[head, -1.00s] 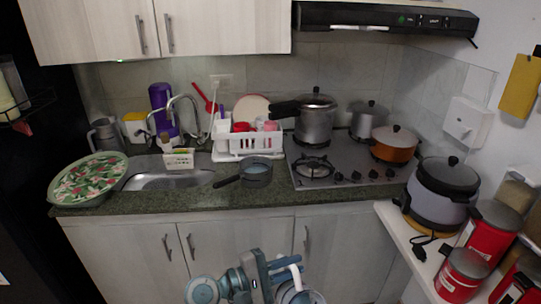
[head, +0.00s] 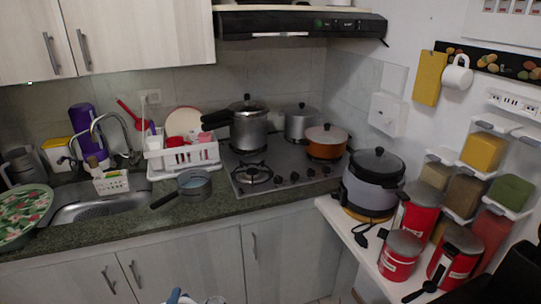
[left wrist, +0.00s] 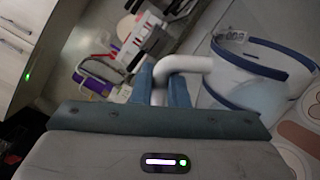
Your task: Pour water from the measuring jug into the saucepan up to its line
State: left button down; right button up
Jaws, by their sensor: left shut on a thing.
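The saucepan (head: 195,183), small and grey with a dark handle pointing left, stands on the counter between the sink and the stove. My left gripper (left wrist: 162,88) is shut on the white handle of the measuring jug (left wrist: 240,75). The jug is pale and see-through with a blue rim and a small marking; its water level is unclear. In the head view only the tip of my left gripper (head: 178,297) shows at the bottom edge, in front of the cabinets and below the counter. My right gripper is out of view.
A white dish rack (head: 183,157) stands behind the saucepan, and the stove (head: 285,178) with several pots is to its right. The sink (head: 95,207) is left. A side shelf (head: 345,232) holds a cooker (head: 373,182) and red canisters (head: 401,256).

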pick_arm(q)
jog(key=shift+s+a+r, duration=0.2)
jog(key=shift+r+y, duration=0.1)
jog(key=shift+y, duration=0.2)
jog(key=n+p, duration=0.3)
jog(key=p, duration=0.1)
jog(key=r+n+p, duration=0.1)
jog(key=n+p, duration=0.4)
jog(key=n, duration=0.2)
jog(key=shift+p, duration=0.3)
jog(key=shift+a+n, duration=0.1)
jog(key=shift+n, duration=0.6)
jog(key=shift+f, duration=0.1)
